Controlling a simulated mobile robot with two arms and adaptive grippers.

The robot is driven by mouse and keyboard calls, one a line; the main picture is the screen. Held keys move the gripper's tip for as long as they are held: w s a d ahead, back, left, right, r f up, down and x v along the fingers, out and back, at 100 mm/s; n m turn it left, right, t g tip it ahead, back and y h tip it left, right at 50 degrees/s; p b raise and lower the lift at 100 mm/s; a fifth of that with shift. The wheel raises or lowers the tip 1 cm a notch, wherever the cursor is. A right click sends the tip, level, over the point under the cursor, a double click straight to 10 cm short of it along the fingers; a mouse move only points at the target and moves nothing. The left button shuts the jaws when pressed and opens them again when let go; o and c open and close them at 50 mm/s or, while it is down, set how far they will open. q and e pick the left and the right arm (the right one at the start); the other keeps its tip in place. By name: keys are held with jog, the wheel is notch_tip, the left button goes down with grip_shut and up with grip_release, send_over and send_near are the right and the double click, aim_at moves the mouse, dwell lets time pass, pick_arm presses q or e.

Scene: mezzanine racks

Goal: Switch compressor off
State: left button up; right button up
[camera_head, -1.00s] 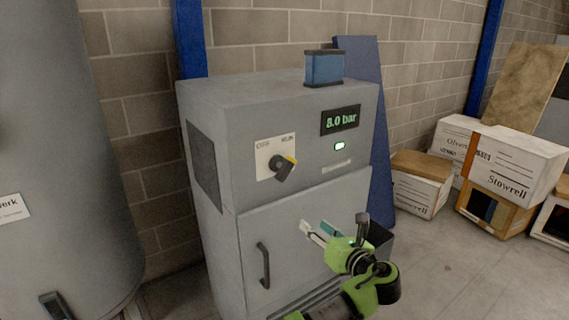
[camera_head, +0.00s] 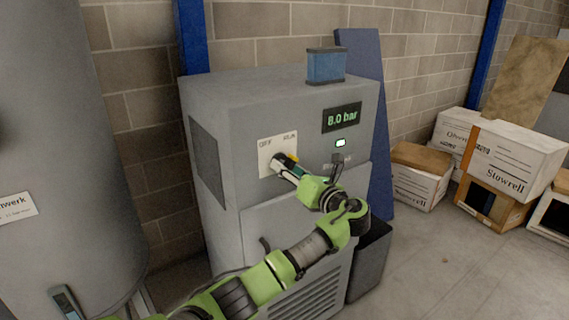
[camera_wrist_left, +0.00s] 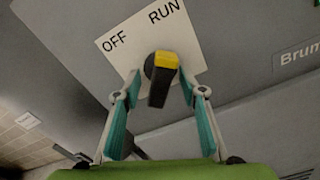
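The compressor (camera_head: 228,110) is a grey cabinet with a display reading 8.0 bar (camera_head: 342,117). Its rotary switch sits on a white OFF/RUN plate (camera_head: 268,153), partly hidden by my gripper in the head view. In the left wrist view the switch (camera_wrist_left: 160,78) is a black knob with a yellow tip turned toward RUN. My left gripper (camera_head: 282,168) is at the switch; in the left wrist view its open fingers (camera_wrist_left: 160,95) stand on either side of the knob, with gaps visible.
A small lit indicator (camera_head: 340,143) is under the display. A blue box (camera_head: 326,67) stands on the cabinet. A large grey tank (camera_head: 60,150) is at left, a blue panel (camera_head: 378,150) behind the cabinet, and labelled boxes (camera_head: 515,160) at right. Floor at the front right is clear.

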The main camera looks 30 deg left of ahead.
pick_arm(q)
jog(key=shift+x, duration=0.85)
